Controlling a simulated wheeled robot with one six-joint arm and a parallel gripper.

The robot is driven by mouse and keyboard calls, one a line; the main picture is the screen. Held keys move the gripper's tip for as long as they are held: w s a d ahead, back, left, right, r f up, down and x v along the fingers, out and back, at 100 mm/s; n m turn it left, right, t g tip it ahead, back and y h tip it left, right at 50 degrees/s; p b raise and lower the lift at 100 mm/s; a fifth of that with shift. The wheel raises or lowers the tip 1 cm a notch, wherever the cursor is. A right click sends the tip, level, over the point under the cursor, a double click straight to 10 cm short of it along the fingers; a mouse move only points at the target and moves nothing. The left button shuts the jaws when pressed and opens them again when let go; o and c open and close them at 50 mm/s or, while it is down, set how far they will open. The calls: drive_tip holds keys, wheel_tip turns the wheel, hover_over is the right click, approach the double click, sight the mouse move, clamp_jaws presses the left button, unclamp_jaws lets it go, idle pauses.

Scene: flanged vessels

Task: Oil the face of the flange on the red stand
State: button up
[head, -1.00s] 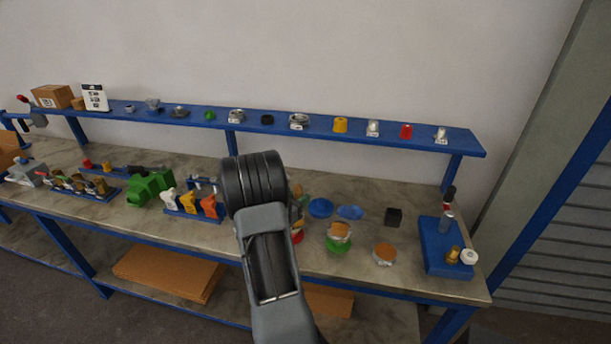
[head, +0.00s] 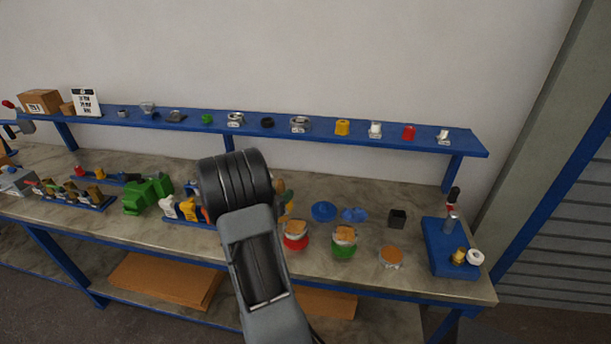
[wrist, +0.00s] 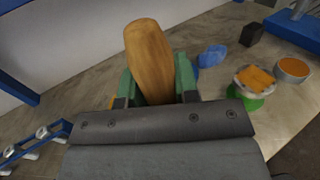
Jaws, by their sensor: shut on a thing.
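The red stand (head: 296,244) is on the bench just right of my arm in the head view. The flange on it shows a brown-orange top face (head: 296,228). My gripper (wrist: 157,84) is shut on a wooden handle (wrist: 152,55), which stands up between its green fingers in the wrist view. The lower end of the held tool is hidden by the gripper body. In the head view my wrist hides most of the gripper, and a bit of the wooden handle (head: 282,186) shows behind it. The red stand is not visible in the wrist view.
A green stand (head: 344,251) with a similar vessel and another orange-topped vessel (head: 391,257) stand to the right. Behind are blue discs (head: 324,211) and a black box (head: 397,218). A blue board (head: 446,259) is at the right end. A shelf (head: 300,133) runs behind.

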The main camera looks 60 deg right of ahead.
sight(282, 180)
drive_tip(key=shift+w+r+p, duration=0.25)
drive_tip(key=shift+r+p, duration=0.2)
drive_tip(key=shift+r, duration=0.45)
drive_tip(key=shift+s+r+p, duration=0.1)
drive_tip(key=shift+r+p, duration=0.9)
drive_tip(key=shift+r, duration=0.6)
